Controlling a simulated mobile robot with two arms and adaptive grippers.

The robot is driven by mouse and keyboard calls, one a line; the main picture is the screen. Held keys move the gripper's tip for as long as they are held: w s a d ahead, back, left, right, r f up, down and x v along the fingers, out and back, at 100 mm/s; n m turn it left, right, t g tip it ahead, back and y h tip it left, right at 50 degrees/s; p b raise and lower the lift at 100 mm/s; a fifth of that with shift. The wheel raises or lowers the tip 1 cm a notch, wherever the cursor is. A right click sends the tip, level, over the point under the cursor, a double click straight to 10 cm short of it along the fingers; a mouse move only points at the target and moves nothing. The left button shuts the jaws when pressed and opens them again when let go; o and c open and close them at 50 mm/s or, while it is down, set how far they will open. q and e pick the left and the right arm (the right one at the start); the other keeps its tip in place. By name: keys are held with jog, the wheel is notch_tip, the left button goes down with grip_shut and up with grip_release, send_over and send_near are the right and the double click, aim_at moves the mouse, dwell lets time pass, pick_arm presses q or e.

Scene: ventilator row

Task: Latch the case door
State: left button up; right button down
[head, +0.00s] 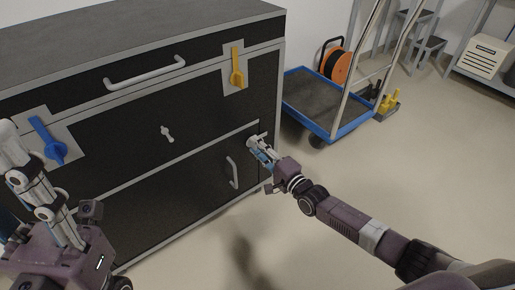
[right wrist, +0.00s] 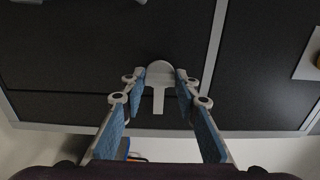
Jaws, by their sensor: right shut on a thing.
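The case (head: 110,135) is black with grey edge strips and fills the left of the head view. Its lower door (head: 190,190) looks closed, with a pale bar handle (head: 232,172). My right gripper (head: 260,150) is at the door's upper right corner. In the right wrist view its blue-padded fingers are shut on a light grey T-shaped latch knob (right wrist: 159,90). The fingers partly hide this knob in the head view. My left gripper (head: 40,190) is at the lower left, in front of the case, with its fingertips not clear.
The case also carries a blue turn handle (head: 48,140), a yellow one (head: 237,67), a small pale T-handle (head: 167,133) and a drawer handle (head: 145,70). A blue cart (head: 330,128) stands behind at the right, near an orange reel (head: 336,65). The floor at right is clear.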

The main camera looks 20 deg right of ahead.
dwell(0.3)
jog(key=c, duration=1.6)
grip_release()
jog(key=shift+d, duration=0.1)
jog(key=shift+o, duration=0.5)
jog(key=v, duration=1.2)
